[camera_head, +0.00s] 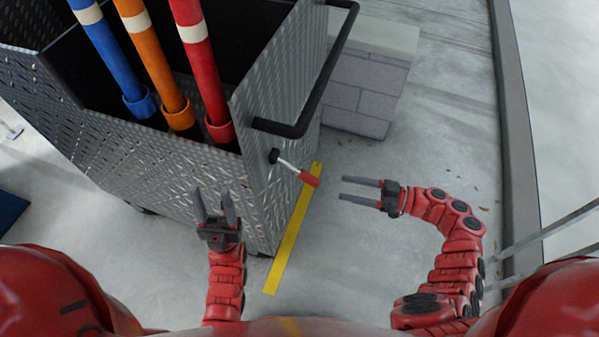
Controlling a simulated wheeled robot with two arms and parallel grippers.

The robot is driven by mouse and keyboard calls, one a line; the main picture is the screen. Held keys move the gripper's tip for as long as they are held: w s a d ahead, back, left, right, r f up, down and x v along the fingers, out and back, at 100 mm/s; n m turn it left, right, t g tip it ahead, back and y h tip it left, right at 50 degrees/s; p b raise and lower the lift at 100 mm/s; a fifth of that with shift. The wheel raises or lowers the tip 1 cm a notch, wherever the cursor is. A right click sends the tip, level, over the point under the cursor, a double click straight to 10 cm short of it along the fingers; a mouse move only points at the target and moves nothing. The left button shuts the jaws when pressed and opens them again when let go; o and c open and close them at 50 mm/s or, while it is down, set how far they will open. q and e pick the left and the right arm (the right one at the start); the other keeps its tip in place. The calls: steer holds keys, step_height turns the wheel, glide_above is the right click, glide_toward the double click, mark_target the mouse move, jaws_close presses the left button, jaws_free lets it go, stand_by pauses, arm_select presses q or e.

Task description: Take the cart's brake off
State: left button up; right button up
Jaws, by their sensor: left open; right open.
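The cart (130,160) is a grey diamond-plate metal box at the left and centre. A brake lever with a red handle (309,178) and a black pivot (274,156) sticks out from its right side, slanting down to the right. My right gripper (360,190) is open and empty, to the right of the red handle and apart from it, fingers pointing left toward it. My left gripper (214,205) is open and empty in front of the cart's near side, fingers pointing up in the picture. The cart's wheels are mostly hidden.
A black push bar (318,95) runs along the cart's right side above the lever. Blue (108,45), orange (150,55) and red (200,65) poles stand in the cart. A yellow floor strip (290,240) lies beside it. Floor at right is clear.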

mark_target(299, 177)
steer(key=p+x, duration=0.1)
steer(key=x, duration=1.3)
jaws_close()
stand_by(0.9)
